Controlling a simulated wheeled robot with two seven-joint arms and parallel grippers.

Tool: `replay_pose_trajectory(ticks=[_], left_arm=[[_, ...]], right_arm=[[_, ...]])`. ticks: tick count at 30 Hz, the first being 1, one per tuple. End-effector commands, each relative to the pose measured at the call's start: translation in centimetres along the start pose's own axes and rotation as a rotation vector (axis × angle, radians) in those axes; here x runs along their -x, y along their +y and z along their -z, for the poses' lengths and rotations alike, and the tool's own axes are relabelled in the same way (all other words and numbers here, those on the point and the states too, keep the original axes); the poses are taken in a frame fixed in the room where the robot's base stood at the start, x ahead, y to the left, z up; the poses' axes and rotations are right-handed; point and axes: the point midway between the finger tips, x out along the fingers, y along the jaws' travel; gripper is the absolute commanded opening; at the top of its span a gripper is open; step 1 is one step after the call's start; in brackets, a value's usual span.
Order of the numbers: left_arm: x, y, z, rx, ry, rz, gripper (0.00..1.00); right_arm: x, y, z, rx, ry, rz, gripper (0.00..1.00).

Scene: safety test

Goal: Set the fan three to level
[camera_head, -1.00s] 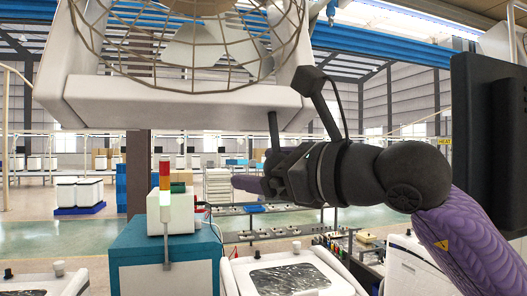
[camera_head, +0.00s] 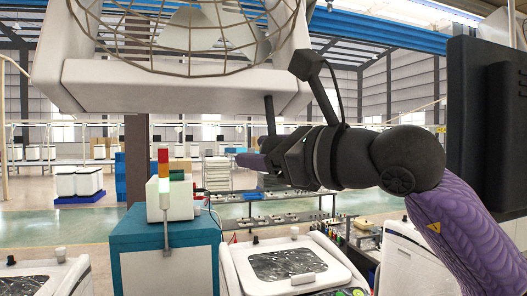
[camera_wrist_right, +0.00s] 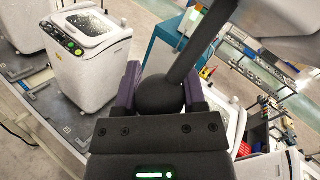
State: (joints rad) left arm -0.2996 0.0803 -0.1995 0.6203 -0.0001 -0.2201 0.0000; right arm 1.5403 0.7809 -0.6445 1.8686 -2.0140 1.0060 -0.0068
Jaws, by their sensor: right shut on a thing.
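The white fan (camera_head: 180,90) with its round wire cage fills the top left of the head view; its upper part is cut off. A thin dark lever (camera_head: 269,113) hangs from the fan's underside at the right. In the wrist view this lever (camera_wrist_right: 204,43) slopes down to a round black knob (camera_wrist_right: 160,96). My right gripper (camera_head: 250,160) is below the fan. Its purple fingers (camera_wrist_right: 160,93) are on both sides of the knob, shut on it. My left gripper is not in view.
A teal cabinet (camera_head: 165,245) with a signal light (camera_head: 164,170) stands below the fan. White machines (camera_head: 290,265) stand along the bottom. A dark screen (camera_head: 490,125) is at the right, beside my right arm. Low benches and open floor lie behind.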

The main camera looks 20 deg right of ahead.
Motion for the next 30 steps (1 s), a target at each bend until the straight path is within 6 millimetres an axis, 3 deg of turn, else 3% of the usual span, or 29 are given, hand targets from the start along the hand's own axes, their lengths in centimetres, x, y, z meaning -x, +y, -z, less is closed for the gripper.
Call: replay_pose_trajectory(ticks=[4, 10, 22, 23, 27, 30], left_arm=[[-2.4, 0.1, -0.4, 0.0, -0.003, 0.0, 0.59], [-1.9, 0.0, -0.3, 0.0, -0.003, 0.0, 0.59], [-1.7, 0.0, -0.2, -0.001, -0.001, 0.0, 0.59], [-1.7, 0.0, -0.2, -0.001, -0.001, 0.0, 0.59], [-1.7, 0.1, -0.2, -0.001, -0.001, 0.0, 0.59], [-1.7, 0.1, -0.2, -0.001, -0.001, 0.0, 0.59]], right_arm=[[-2.4, -0.8, 1.7, 0.058, -0.098, 0.045, 0.0], [-5.9, -3.0, 2.1, 0.154, -0.227, 0.111, 0.0], [-6.7, -3.6, 2.5, 0.189, -0.268, 0.14, 0.0], [-6.7, -3.6, 2.4, 0.189, -0.268, 0.14, 0.55], [-6.7, -3.6, 2.5, 0.188, -0.267, 0.139, 0.85], [-6.7, -3.6, 2.5, 0.187, -0.266, 0.138, 0.88]])
